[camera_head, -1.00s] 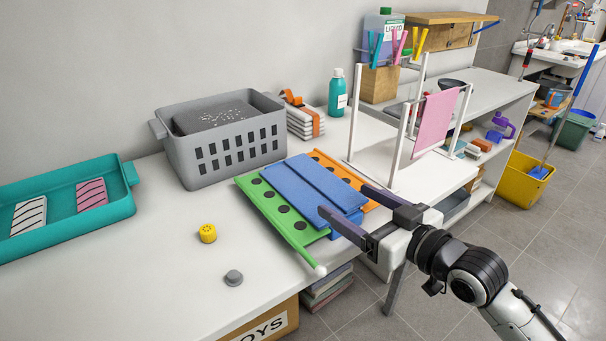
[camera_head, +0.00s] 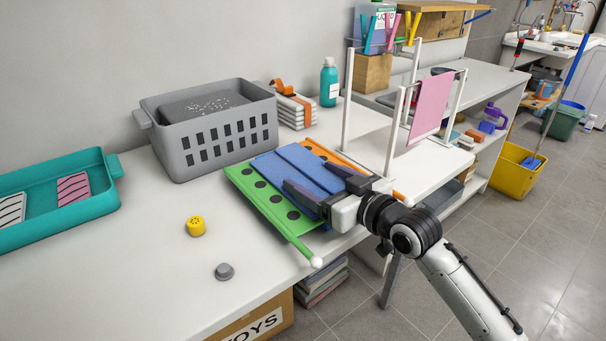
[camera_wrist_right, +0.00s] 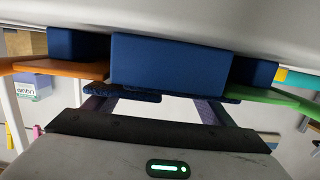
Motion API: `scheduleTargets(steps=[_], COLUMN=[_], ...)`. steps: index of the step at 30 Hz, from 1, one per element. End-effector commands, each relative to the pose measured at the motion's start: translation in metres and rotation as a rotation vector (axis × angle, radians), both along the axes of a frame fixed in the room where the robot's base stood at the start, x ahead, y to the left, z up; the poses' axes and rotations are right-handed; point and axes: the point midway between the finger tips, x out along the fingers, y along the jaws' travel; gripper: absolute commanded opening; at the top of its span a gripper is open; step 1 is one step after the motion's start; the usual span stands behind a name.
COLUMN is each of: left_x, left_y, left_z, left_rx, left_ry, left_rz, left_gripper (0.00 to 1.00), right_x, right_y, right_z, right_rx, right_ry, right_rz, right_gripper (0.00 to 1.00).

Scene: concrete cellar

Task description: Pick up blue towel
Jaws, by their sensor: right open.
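The blue towel (camera_head: 287,162) lies folded on a board with a green flap (camera_head: 262,197) and an orange flap (camera_head: 328,152) at the table edge. My right gripper (camera_head: 309,177) is open, with its fingers reaching over or beside the towel's near end and covering part of it. In the right wrist view the towel's thick blue end (camera_wrist_right: 170,65) fills the space ahead of the open fingers (camera_wrist_right: 155,102). Contact between fingers and towel cannot be told. My left gripper is not in view.
A grey basket (camera_head: 205,135) stands behind the board, and a teal tray (camera_head: 60,222) at the left. A yellow piece (camera_head: 196,226) and a grey knob (camera_head: 224,271) lie on the table. A white rack with a pink towel (camera_head: 431,105) stands at the right.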

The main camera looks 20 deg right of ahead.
Motion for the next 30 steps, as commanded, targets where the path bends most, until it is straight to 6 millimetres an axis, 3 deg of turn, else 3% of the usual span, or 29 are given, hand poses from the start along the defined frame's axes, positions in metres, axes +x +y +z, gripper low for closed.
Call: scheduleTargets(steps=[4, 11, 14, 20, 26, 30], left_x=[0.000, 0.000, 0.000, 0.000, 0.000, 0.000], left_y=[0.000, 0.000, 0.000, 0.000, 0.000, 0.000], left_z=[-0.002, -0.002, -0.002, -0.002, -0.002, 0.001], left_rx=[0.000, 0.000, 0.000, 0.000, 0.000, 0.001], left_ry=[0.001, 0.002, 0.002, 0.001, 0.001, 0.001], left_rz=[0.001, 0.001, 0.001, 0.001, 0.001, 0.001], left_gripper=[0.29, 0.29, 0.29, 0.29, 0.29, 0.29], right_x=[0.014, 0.016, 0.016, 0.016, 0.016, 0.016], right_y=[0.006, 0.006, 0.006, 0.006, 0.006, 0.006], right_z=[-0.004, -0.004, -0.004, -0.004, -0.003, 0.008], right_rx=[0.001, 0.000, 0.000, 0.000, -0.001, -0.002], right_ry=[0.001, 0.001, 0.001, 0.001, 0.000, -0.004], right_rz=[0.000, 0.000, 0.000, 0.000, 0.000, 0.000], right_gripper=[0.77, 0.77, 0.65, 0.31, 0.30, 0.30])
